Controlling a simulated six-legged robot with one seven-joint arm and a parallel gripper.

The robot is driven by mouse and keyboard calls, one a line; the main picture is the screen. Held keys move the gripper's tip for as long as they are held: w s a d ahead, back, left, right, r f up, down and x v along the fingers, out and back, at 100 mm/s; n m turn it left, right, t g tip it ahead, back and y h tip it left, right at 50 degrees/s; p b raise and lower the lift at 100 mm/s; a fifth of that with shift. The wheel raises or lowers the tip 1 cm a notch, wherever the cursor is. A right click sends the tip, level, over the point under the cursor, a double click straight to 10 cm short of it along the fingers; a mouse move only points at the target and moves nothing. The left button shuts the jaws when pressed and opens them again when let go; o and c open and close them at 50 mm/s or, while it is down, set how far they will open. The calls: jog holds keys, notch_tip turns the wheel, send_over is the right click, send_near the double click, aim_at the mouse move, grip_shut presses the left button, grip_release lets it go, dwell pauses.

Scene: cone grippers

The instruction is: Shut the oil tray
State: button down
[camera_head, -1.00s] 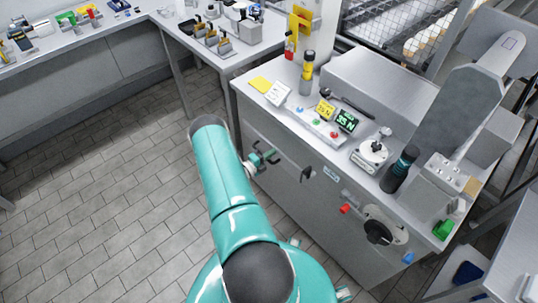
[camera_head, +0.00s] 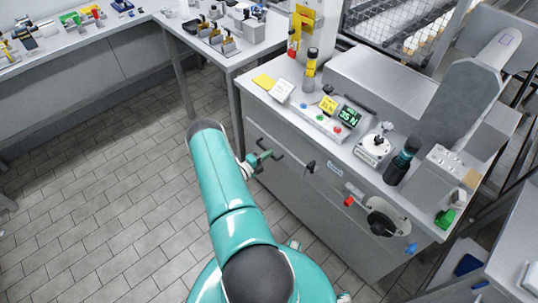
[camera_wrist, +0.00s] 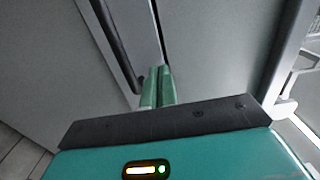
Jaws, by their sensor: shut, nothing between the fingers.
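The grey front of the machine cabinet (camera_head: 300,205) has a long dark bar handle near its left side. I take the panel with this handle (camera_wrist: 117,45) to be the oil tray's front. In the wrist view a narrow dark gap runs beside the panel's edge; I cannot tell how far the tray stands out. My gripper (camera_wrist: 158,88) has green fingers, shut and empty, with their tips close to the handle's lower end. Whether they touch it is unclear.
A black lever (camera_head: 310,166), a red knob (camera_head: 349,201) and a round black dial (camera_head: 381,224) stick out from the cabinet front to the right. A workbench (camera_head: 245,55) stands behind. The tiled floor (camera_head: 100,200) at left is clear.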

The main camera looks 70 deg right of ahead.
jog(key=v, duration=1)
